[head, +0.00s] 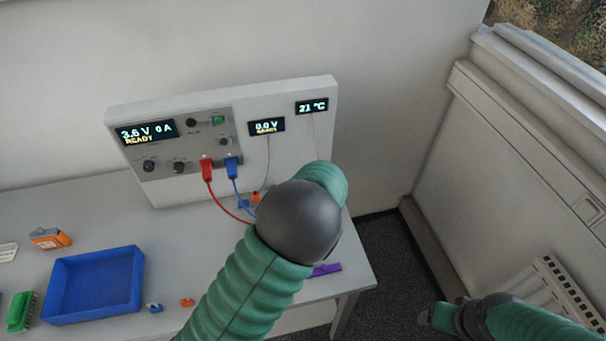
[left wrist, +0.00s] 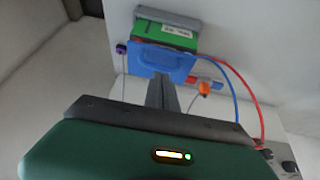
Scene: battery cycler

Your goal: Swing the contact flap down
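In the left wrist view, a blue flap-like plate (left wrist: 160,65) lies across the near part of a green battery (left wrist: 165,34) in a grey holder (left wrist: 168,16). I cannot tell the flap's exact angle. My left gripper (left wrist: 162,78) shows dark fingers close together, with their tips at or very near the flap's lower edge; contact is unclear. In the head view my left arm hides the holder and flap. My right gripper (head: 432,316) is at the lower right, away from the table, too small to read.
The cycler panel (head: 185,140) reads READY, with a red plug (head: 207,170) and a blue plug (head: 232,166) and their cables. An orange clip (left wrist: 204,88) is near the flap. A blue tray (head: 95,285), a green brush-like item (head: 20,312) and an orange-grey item (head: 50,238) sit left.

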